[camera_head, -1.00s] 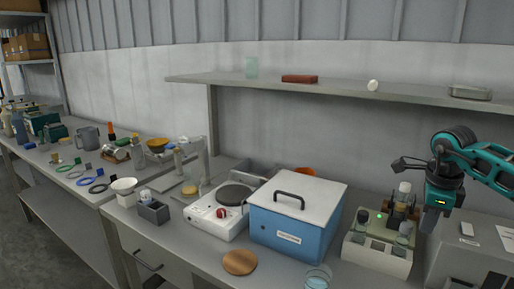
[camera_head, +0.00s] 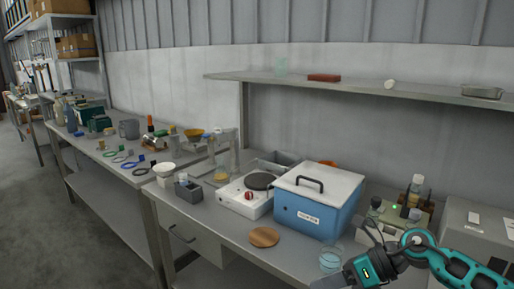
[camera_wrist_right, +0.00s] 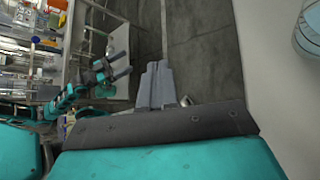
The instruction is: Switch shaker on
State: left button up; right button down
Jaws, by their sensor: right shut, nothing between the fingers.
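The boxy device with bottles in it (camera_head: 426,206), which I take for the shaker, stands at the right of the bench with a small green light lit on it. My right arm crosses in front of its lower part and hides much of its front. My right gripper (camera_head: 335,284) is low at the bottom edge of the head view, left of the device and apart from it. In the right wrist view its fingers (camera_wrist_right: 155,84) are together and empty. My left gripper (camera_wrist_right: 122,65) shows only in the right wrist view, its fingers apart with nothing between them.
A glass dish (camera_head: 331,257) stands close beside my right gripper. Behind are a blue box with white lid (camera_head: 320,207), a white hotplate with red knob (camera_head: 247,196) and a wooden disc (camera_head: 264,237). A shelf (camera_head: 350,83) runs above. A grey box (camera_head: 467,222) stands far right.

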jog(key=s+a+r+m+t+y, duration=0.15)
jog(key=a+m+t+y, duration=0.55)
jog(key=m, duration=0.8)
jog(key=s+d+f+m+t+h, duration=0.1)
jog(key=s+d+f+m+h, duration=0.3)
jog(key=s+f+m+h, duration=0.3)
jog(key=s+d+f+m+h, duration=0.5)
jog(key=s+f+m+h, duration=0.3)
jog(key=f+m, duration=0.5)
jog(key=m+h, duration=0.1)
jog(key=m, duration=0.5)
jog(key=shift+s+t, duration=0.15)
jog(key=shift+t, duration=0.25)
